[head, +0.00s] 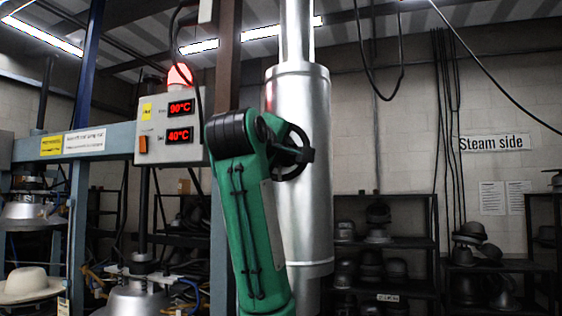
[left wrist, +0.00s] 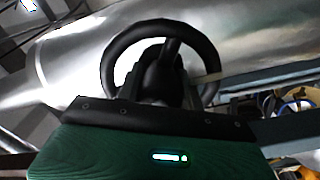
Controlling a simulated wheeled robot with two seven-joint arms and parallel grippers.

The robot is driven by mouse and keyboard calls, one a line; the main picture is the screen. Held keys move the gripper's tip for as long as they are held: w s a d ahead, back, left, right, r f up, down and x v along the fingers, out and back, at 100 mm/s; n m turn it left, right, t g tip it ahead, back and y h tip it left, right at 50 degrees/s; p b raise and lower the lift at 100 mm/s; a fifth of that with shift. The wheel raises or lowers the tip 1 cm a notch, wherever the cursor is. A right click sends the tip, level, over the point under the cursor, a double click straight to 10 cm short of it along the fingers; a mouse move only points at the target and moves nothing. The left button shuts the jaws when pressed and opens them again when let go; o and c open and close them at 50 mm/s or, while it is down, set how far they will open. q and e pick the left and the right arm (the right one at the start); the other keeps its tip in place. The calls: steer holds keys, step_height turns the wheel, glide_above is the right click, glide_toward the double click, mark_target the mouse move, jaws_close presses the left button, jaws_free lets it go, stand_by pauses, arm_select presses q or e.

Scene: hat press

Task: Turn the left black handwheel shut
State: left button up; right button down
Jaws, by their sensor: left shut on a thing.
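The black handwheel (head: 304,136) sits against the front of a tall silver cylinder (head: 304,105), partly hidden behind my green left arm. In the left wrist view its round rim (left wrist: 207,52) and one spoke are seen close up. My left gripper (head: 290,156) is at the wheel and shut on it. In the left wrist view the black fingers (left wrist: 163,88) reach into the ring near its middle; the exact contact is hidden. My right gripper is not in view.
A grey control box (head: 150,148) with red readouts of 90°C and 40°C hangs left of the arm, with a lit red lamp (head: 180,75) above. A brown post (head: 228,60) stands close by. Hat shelves (head: 400,243) line the back wall; a pale hat (head: 28,285) is lower left.

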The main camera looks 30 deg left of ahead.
arm_select(q)
steer(key=m, duration=0.1)
steer(key=m+b, duration=0.1)
steer(key=m, duration=0.1)
steer(key=m+b, duration=0.1)
steer(key=shift+f+m, duration=0.3)
steer(key=m+b, duration=0.2)
steer(key=m, duration=0.2)
steer(key=shift+m, duration=0.4)
steer(key=m+b, duration=0.1)
steer(key=m, duration=0.3)
steer(key=shift+r+m, duration=0.1)
steer(key=shift+m, duration=0.2)
steer(key=m+b, duration=0.1)
steer(key=m, duration=0.8)
steer(key=shift+r, duration=0.15)
steer(key=m+p, duration=0.1)
steer(key=m, duration=0.3)
steer(key=shift+p, duration=0.4)
steer(key=m+p, duration=0.2)
steer(key=m, duration=0.3)
steer(key=shift+r+m+p, duration=0.1)
steer(key=shift+m+p, duration=1.05)
steer(key=shift+m, duration=0.75)
steer(key=shift+f, duration=0.25)
